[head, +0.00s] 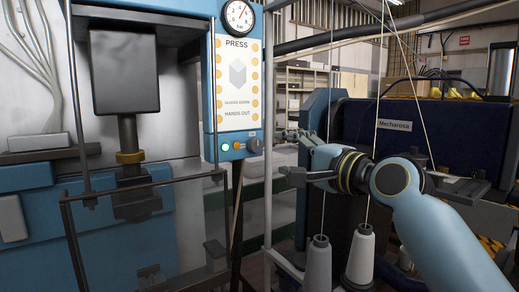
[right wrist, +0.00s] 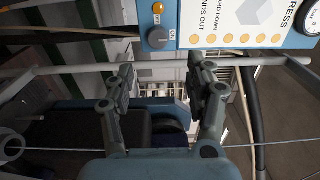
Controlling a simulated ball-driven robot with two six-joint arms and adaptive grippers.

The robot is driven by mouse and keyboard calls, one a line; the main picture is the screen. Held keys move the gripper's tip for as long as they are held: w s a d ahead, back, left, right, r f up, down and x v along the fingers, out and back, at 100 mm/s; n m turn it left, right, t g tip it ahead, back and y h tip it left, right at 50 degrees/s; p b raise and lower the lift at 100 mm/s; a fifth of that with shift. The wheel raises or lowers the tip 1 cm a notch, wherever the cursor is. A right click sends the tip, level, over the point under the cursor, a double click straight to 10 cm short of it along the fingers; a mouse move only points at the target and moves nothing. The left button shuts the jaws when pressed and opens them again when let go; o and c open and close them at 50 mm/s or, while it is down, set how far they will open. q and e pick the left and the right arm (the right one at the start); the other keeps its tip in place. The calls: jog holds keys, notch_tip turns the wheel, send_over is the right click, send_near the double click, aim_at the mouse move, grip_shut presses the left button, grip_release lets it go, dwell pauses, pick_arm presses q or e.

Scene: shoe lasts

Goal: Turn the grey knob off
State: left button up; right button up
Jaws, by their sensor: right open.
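The grey knob (head: 254,146) sits at the lower right corner of the blue press control panel (head: 238,85), beside a lit green light (head: 225,147) and an orange one (head: 237,145). The knob also shows in the right wrist view (right wrist: 158,37), near the top, with an ON label beside it. My right gripper (head: 288,155) is open and empty, to the right of the knob and apart from it. In the right wrist view its two fingers (right wrist: 160,78) stand wide apart, with the knob beyond the gap between them. My left gripper is out of view.
A press head (head: 124,75) and a barred guard (head: 68,230) stand at the left. Thin yarns run up from two cones (head: 318,265) (head: 360,255) below my right arm. A grey upright post stands between the panel and my gripper. A dark blue machine (head: 430,125) is behind.

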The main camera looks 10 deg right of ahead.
aim_at(258, 147)
jog(key=p+x, duration=0.1)
jog(key=x, duration=0.9)
jog(key=shift+f, duration=0.15)
jog(key=shift+c, duration=0.2)
grip_shut()
